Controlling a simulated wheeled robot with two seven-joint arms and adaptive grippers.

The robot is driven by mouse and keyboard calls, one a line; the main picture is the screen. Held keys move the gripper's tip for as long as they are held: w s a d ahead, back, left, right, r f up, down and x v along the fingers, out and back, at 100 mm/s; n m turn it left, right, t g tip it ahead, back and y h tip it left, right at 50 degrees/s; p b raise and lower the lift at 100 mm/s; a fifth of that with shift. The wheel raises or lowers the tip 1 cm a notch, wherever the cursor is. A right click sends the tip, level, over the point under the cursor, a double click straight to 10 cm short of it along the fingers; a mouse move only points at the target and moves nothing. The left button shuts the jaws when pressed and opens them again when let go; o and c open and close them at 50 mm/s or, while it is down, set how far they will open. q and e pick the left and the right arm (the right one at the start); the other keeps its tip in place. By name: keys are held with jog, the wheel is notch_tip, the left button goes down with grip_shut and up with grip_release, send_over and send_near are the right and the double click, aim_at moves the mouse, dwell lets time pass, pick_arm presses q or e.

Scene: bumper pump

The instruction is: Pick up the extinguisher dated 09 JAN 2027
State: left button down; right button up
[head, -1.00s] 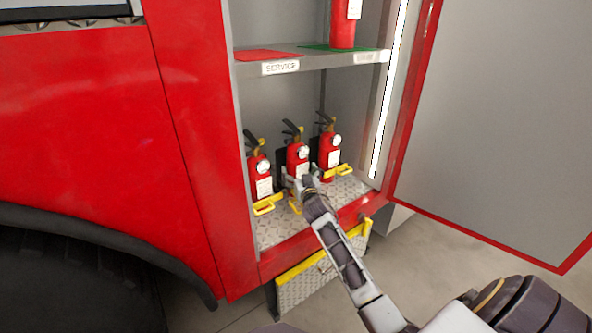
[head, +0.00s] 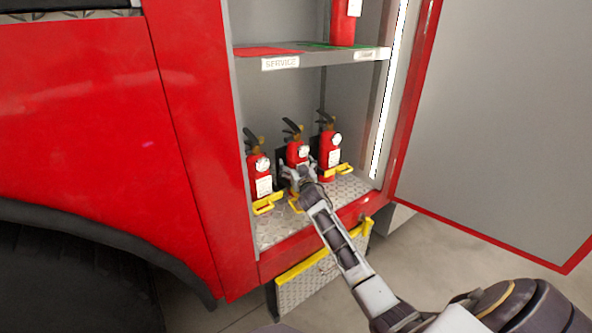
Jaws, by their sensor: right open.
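Three small red extinguishers stand upright in a row on the lower floor of the open compartment: the left extinguisher (head: 260,167), the middle extinguisher (head: 297,150) and the right extinguisher (head: 329,143). Each has a black handle and a round gauge; white labels show on the left and right ones. The dates are too small to read. My right gripper (head: 294,176) is open, right in front of the middle extinguisher, and covers its lower body. I cannot tell whether the fingers touch it. My left gripper is not in view.
Yellow brackets (head: 268,204) stand in front of the extinguishers. A shelf (head: 318,58) above carries a red mat, a green mat and another red extinguisher (head: 342,28). The open door (head: 500,130) is to the right. A yellow-edged step (head: 318,272) sticks out below.

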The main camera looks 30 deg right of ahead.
jog(key=shift+w+d, duration=0.1)
jog(key=shift+w, duration=0.2)
jog(key=shift+c, duration=0.4)
jog(key=c, duration=1.9)
jog(key=shift+r, duration=0.4)
grip_shut()
jog(key=shift+w+f, duration=0.1)
jog(key=shift+f, duration=0.05)
